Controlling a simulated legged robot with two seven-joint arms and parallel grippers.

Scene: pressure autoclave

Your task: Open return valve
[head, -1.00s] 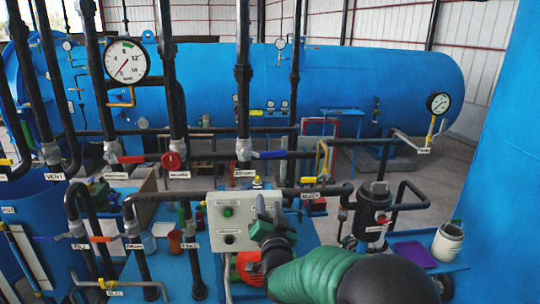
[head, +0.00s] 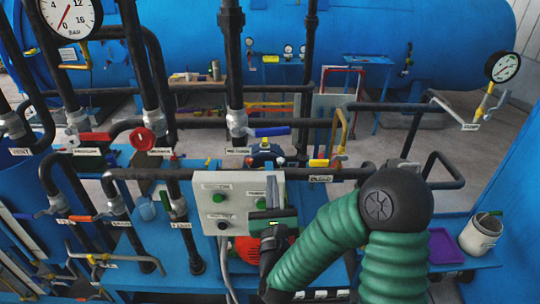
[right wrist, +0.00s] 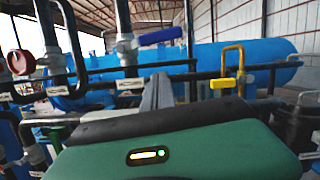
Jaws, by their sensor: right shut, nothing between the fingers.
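The return valve sits on a vertical black pipe, with a label below that seems to read RETURN (head: 238,151). Its blue lever (head: 272,132) points right, crosswise to the pipe. The lever also shows in the right wrist view (right wrist: 160,35), beyond the fingers. My right gripper (head: 272,188) is shut and empty, in front of the control box and below the lever, apart from it. Its grey fingers (right wrist: 157,92) point forward towards the valve area in the right wrist view. My left gripper is not in view.
A control box (head: 238,203) with buttons stands beside my right gripper. A yellow-handled valve (head: 319,163) lies right of the blue lever, and a red handwheel (head: 143,139) left. Black pipes cross behind. A white bucket (head: 481,234) stands at right.

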